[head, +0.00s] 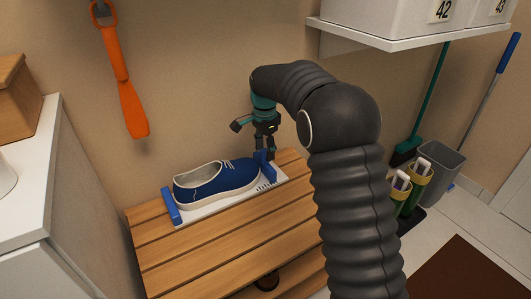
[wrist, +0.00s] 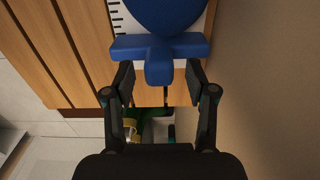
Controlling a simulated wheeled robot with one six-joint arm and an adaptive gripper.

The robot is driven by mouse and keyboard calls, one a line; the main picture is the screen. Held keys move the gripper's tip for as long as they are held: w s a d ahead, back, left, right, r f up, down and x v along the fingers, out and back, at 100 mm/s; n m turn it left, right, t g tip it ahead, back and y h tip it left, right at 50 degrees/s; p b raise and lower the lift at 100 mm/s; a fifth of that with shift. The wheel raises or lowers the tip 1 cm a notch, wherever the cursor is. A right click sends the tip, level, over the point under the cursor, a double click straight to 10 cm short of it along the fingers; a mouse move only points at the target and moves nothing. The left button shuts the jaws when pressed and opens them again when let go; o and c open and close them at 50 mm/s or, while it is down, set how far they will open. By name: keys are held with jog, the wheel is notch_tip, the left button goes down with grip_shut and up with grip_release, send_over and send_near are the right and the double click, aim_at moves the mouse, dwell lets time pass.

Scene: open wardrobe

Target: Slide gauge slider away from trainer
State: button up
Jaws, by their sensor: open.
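The blue trainer (head: 215,184) with a white sole lies on a white foot gauge (head: 205,213) on the slatted wooden bench. A blue end stop (head: 171,207) stands at its heel. The blue gauge slider (head: 266,167) stands at its toe end. My gripper (head: 265,154) points down at the slider. In the wrist view the slider (wrist: 160,48) lies just below the toe of the trainer (wrist: 165,12). My open gripper (wrist: 160,80) has one finger on each side of the slider's tab, with small gaps visible. Whether the slider touches the toe is unclear.
The wooden bench (head: 225,245) has free slats in front of the gauge. An orange shoehorn (head: 125,90) hangs on the wall. A white cabinet (head: 40,200) stands left. A shelf (head: 375,36) with boxes is upper right; a grey bin (head: 440,168) and brooms stand at right.

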jog(key=shift+f, duration=0.6)
